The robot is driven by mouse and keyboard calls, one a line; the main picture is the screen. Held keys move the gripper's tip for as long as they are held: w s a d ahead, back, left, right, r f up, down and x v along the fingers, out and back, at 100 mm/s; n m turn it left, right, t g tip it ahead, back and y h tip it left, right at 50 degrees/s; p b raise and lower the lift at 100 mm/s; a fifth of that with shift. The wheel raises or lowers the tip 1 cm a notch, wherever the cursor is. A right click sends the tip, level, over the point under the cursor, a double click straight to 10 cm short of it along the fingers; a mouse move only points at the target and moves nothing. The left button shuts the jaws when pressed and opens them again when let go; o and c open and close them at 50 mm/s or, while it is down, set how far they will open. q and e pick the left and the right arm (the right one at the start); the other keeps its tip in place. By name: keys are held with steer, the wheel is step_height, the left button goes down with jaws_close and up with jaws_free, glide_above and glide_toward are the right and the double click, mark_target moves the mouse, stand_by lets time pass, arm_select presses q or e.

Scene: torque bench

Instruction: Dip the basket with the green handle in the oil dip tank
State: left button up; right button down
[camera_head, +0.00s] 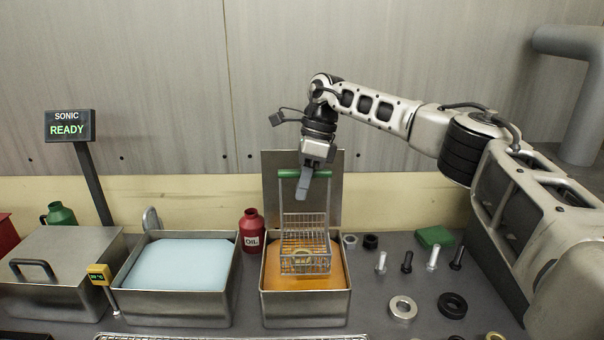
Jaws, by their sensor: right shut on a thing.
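The wire basket (305,243) hangs upright from its green handle (290,174). It holds a ring-shaped part that shows partly through the wires. My right gripper (306,184) is shut on the green handle from above. The oil dip tank (305,309) is a steel tank of amber liquid with its lid raised behind it. The basket is over this tank, its lower part in front of the amber surface; I cannot tell whether its bottom touches the oil. My left gripper is not in view.
Left of the oil tank stand a red OIL bottle (252,230), a tank of pale blue liquid (181,266) and a closed steel tank (62,265). A sign (69,126) reads SONIC READY.

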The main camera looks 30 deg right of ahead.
arm_select(q)
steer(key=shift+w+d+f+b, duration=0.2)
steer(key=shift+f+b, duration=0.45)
steer(key=shift+b, duration=0.8)
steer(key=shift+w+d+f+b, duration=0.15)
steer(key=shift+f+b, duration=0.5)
steer(key=shift+b, duration=0.75)
arm_select(e)
steer(key=shift+w+f, duration=0.1)
steer(key=shift+f, duration=6.35)
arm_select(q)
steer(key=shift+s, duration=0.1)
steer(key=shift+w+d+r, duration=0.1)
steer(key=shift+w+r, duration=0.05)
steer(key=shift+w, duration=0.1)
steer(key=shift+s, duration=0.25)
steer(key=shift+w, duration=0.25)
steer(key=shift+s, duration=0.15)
